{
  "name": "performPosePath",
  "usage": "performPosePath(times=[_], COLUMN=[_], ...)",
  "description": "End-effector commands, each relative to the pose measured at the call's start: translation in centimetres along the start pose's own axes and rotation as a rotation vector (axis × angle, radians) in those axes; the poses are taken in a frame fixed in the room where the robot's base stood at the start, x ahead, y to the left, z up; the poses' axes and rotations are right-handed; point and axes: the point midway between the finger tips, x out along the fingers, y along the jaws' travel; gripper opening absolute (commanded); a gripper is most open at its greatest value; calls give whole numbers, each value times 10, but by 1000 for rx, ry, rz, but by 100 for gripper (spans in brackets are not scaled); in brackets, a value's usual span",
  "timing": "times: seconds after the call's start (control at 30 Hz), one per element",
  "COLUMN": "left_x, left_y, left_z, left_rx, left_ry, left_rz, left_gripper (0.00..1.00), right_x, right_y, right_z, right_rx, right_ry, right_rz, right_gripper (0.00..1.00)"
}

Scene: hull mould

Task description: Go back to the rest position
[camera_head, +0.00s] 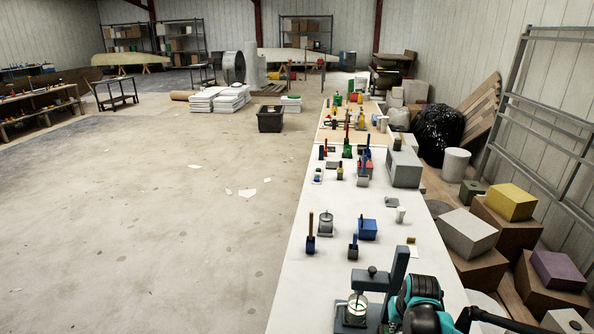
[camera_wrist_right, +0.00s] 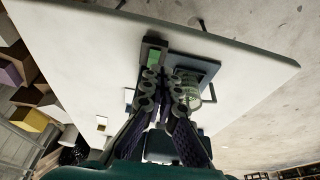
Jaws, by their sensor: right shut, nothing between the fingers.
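My right arm (camera_head: 420,303), teal and black, comes in at the bottom right of the head view, over the near end of the white bench (camera_head: 325,245). In the right wrist view my right gripper (camera_wrist_right: 170,78) has its fingers together with nothing between them. A dark stand (camera_head: 397,275) with a glass jar (camera_head: 356,308) on its base is just left of the arm. In the wrist view the jar (camera_wrist_right: 190,90) shows partly behind the fingers; I cannot tell whether they touch it. My left gripper is not in view.
A blue box (camera_head: 367,229), a dark blue holder (camera_head: 311,245), a grey metal can (camera_head: 325,224) and a white cup (camera_head: 400,214) stand farther along the bench. Boxes (camera_head: 468,233) line the floor at right. The floor at left is largely open.

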Motion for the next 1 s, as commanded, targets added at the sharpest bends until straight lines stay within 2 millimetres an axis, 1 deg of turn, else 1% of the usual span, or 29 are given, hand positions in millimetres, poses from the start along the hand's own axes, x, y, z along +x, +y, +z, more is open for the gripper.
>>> performPosePath(times=[0.03, 0.17, 0.2, 0.3, 0.4, 0.5, 0.6, 0.7, 0.83, 1.0], left_x=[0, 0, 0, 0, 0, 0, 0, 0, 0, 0], left_y=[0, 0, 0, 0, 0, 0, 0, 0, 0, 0], left_z=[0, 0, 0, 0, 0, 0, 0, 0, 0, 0], left_rx=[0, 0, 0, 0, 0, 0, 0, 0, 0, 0], left_ry=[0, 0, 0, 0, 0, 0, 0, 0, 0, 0], left_rz=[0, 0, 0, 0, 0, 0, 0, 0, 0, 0], left_gripper=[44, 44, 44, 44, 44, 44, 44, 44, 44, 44], right_x=[-13, -54, -68, -96, -119, -135, -145, -150, -152, -153], right_y=[-9, -34, -42, -61, -76, -88, -97, -103, -106, -107], right_z=[5, 22, 30, 51, 74, 99, 120, 135, 144, 146], right_rx=[-12, -50, -62, -93, -124, -151, -174, -190, -199, -201], right_ry=[13, 63, 82, 128, 174, 217, 255, 281, 300, 305], right_rz=[-3, -14, -19, -32, -47, -64, -80, -92, -101, -104], right_gripper=[0, 0, 0, 0, 0, 0, 0, 0, 0, 0])
